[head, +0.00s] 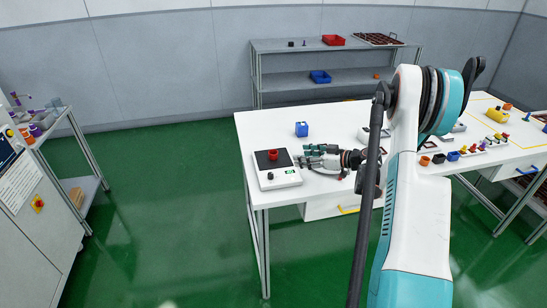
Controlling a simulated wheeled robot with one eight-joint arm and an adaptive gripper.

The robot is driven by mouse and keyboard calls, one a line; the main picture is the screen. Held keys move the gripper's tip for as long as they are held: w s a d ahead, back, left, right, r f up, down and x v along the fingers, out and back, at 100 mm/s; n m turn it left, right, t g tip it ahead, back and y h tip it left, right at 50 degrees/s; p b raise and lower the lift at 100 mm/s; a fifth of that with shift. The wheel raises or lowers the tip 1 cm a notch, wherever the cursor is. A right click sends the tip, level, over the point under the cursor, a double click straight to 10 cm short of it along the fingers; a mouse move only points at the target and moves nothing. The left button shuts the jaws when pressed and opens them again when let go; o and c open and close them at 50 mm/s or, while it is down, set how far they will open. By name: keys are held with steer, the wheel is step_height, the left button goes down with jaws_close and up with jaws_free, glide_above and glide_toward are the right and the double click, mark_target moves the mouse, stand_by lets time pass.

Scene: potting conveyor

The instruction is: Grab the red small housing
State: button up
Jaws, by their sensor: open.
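A small red housing (272,155) stands on the dark plate of a white scale-like device (283,178) at the left front part of the white table. My gripper (302,155) is just to the right of the red housing, lying low and pointing left toward it. Its two fingers are spread apart and nothing shows between them. A small gap seems to lie between the fingertips and the housing; at this size I cannot tell how wide it is.
A blue housing (301,129) stands behind the device on the white table (256,121). Several small coloured parts sit on the table's right side, partly behind my arm. A shelf (285,82) with a red bin (333,40) and a blue bin (320,77) stands at the back.

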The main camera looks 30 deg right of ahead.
mark_target(270, 152)
steer(key=b+x, duration=0.3)
steer(key=x, duration=1)
steer(key=shift+w+a+b, duration=0.1)
steer(key=shift+w+b, duration=0.05)
steer(key=shift+b, duration=0.15)
steer(key=c, duration=0.9)
